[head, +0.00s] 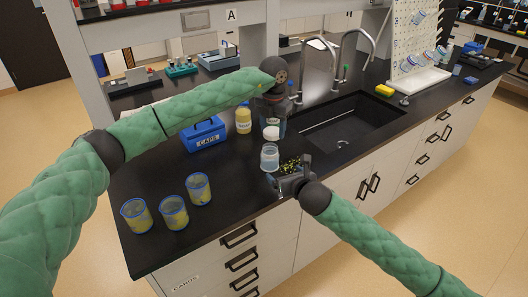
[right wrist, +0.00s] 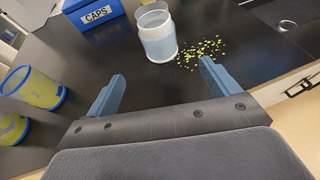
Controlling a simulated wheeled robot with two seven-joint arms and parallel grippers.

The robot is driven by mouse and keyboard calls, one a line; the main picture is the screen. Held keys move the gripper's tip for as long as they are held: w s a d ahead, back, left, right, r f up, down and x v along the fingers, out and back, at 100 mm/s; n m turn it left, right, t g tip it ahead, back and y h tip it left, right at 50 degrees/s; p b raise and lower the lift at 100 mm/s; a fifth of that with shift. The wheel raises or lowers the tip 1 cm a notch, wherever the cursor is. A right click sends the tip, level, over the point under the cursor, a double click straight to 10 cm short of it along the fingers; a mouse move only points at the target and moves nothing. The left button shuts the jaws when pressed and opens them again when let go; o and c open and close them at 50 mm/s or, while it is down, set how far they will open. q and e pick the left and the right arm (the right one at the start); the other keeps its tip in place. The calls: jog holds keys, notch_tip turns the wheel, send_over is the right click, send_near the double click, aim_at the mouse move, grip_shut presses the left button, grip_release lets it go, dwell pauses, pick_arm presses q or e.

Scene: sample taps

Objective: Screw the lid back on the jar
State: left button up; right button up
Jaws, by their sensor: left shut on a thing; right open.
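The open jar (head: 270,158), translucent with pale bluish contents, stands upright on the black counter. In the right wrist view the jar (right wrist: 158,38) is just beyond my right gripper (right wrist: 162,85), whose blue fingers are apart with nothing between them. In the head view my right gripper (head: 288,172) is low, beside the jar on its front right. My left gripper (head: 272,115) points down behind the jar. It is shut on a white piece (head: 271,133), apparently the lid, which shows at its tips above the counter. The fingers' grip is partly hidden.
A blue CAPS box (head: 204,135) and a yellow bottle (head: 243,121) stand behind the jar. Yellow-green bits (right wrist: 203,50) are scattered beside it. Several blue-rimmed beakers (head: 173,213) stand front left. A sink (head: 345,122) with tall taps lies to the right.

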pick_arm(q)
jog(key=shift+w+a, duration=0.25)
jog(key=shift+w, duration=0.35)
jog(key=shift+w+a, duration=0.2)
jog(key=shift+w, duration=0.35)
pick_arm(e)
jog(key=shift+w+a+f, duration=0.1)
jog(key=shift+w+a, duration=0.15)
jog(key=shift+w, duration=0.3)
jog(key=shift+w+a, duration=0.2)
jog(key=shift+w, duration=0.35)
pick_arm(q)
jog(key=shift+s+d+r, duration=0.1)
jog(key=shift+s+r, duration=0.15)
jog(key=shift+s, duration=0.1)
pick_arm(e)
jog(key=shift+s+d+r, duration=0.1)
jog(key=shift+s+r, duration=0.15)
pick_arm(q)
jog(key=shift+w+f, duration=0.15)
pick_arm(e)
jog(key=x, duration=1.2)
jog(key=shift+w+f, duration=0.1)
jog(key=shift+c, duration=0.4)
jog(key=c, duration=1.4)
pick_arm(q)
send_over(270, 147)
jog(key=shift+f, duration=2.45)
jog(key=shift+f, duration=0.15)
jog(key=shift+f, duration=0.75)
